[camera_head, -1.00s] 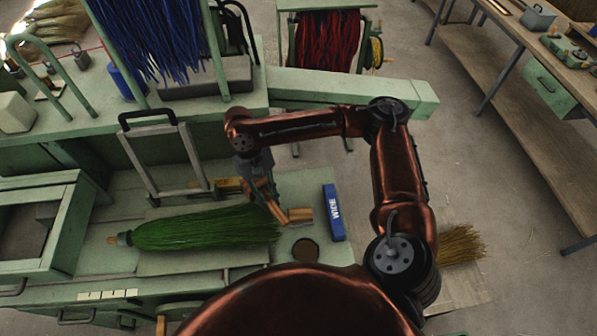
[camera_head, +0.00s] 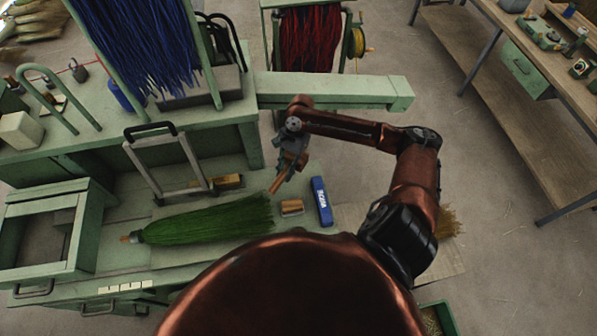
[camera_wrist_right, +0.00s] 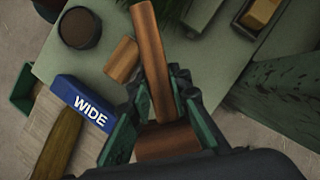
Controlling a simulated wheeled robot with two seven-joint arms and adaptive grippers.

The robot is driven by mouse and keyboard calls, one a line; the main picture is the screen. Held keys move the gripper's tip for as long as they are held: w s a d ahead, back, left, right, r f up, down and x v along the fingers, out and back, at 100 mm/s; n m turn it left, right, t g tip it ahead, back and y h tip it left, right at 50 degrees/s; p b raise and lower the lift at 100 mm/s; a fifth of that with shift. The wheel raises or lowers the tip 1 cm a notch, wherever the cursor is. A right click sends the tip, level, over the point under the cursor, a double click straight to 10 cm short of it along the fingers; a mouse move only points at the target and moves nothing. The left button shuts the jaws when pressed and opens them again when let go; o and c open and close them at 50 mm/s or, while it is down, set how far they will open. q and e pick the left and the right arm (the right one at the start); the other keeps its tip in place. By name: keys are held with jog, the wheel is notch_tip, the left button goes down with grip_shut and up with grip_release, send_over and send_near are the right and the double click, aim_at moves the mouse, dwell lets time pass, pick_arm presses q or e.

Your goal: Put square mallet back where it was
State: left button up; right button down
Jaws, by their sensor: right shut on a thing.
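My right gripper (camera_head: 289,166) is shut on a wooden mallet and holds it above the green bench. In the right wrist view the mallet's brown handle (camera_wrist_right: 152,60) runs out between the fingers (camera_wrist_right: 158,108), with its reddish-brown head (camera_wrist_right: 168,142) close to the palm. In the head view the handle (camera_head: 279,181) slants down to the left. The head's exact shape is partly hidden by the fingers. A short wooden piece (camera_head: 291,207) lies on the bench below, beside the blue WIDE block (camera_head: 321,201). My left gripper is not in view.
A green broom (camera_head: 208,219) lies left of the gripper. A grey frame with a black handle (camera_head: 165,160) stands behind it. A green beam (camera_head: 335,91) crosses behind the arm. A dark round cup or hole (camera_wrist_right: 80,27) is in the bench near the WIDE block.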

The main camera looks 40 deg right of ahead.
aim_at(286, 191)
jog(key=shift+d, duration=0.35)
jog(key=shift+d+f+m, duration=0.1)
jog(key=shift+f+m, duration=0.2)
jog(key=shift+f, duration=0.1)
notch_tip(286, 191, down, 9)
jog(key=shift+f+p, duration=0.2)
jog(key=shift+p, duration=0.2)
jog(key=c, duration=1.8)
grip_release()
jog(key=b+v, duration=0.1)
jog(key=v, duration=1.1)
jog(key=shift+s, duration=0.15)
